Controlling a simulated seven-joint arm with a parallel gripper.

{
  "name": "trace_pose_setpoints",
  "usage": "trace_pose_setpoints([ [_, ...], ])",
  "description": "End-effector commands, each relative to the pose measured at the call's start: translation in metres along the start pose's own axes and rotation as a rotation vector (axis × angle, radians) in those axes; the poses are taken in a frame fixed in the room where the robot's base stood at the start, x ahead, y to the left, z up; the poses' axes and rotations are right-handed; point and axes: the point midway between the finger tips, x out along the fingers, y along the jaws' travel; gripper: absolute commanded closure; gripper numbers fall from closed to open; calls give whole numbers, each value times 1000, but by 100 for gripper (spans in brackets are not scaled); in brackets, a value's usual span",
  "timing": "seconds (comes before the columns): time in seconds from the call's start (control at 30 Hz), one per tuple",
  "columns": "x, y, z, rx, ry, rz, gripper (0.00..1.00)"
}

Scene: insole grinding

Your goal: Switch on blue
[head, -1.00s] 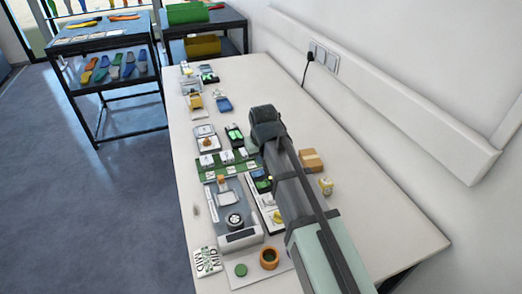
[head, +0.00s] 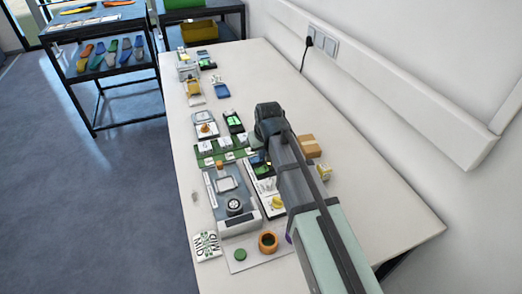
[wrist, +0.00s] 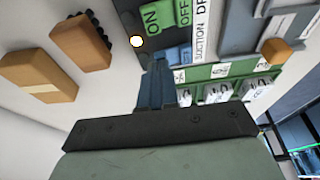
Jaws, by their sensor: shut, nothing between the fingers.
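The dark switch panel (wrist: 150,15) shows in the wrist view with green ON and OFF labels and a glowing pale-yellow lamp (wrist: 137,41). A blue switch part (wrist: 178,55) lies at the panel's edge, partly behind my fingers. My gripper (wrist: 158,68) is shut and empty, its blue-grey fingertips right beside or over this blue part. I cannot tell whether they touch. In the head view, the control panel (head: 262,170) is beside my arm, with a yellow knob (head: 277,203) at its near end. My arm hides the fingertips there.
A green strip with white switches (wrist: 220,71) lies close to my fingers. A brown box (head: 309,146) and a small yellow item (head: 323,172) stand right of my arm. The table's right side (head: 375,200) is clear.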

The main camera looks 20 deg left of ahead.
Motion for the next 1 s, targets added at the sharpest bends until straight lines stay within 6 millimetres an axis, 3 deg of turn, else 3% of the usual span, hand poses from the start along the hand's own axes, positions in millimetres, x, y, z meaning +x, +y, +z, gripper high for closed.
trace_pose_setpoints([
  [0.43,5,4,1,20,0,-64,100],
  [1.0,1,-11,1,20,-1,-63,100],
])
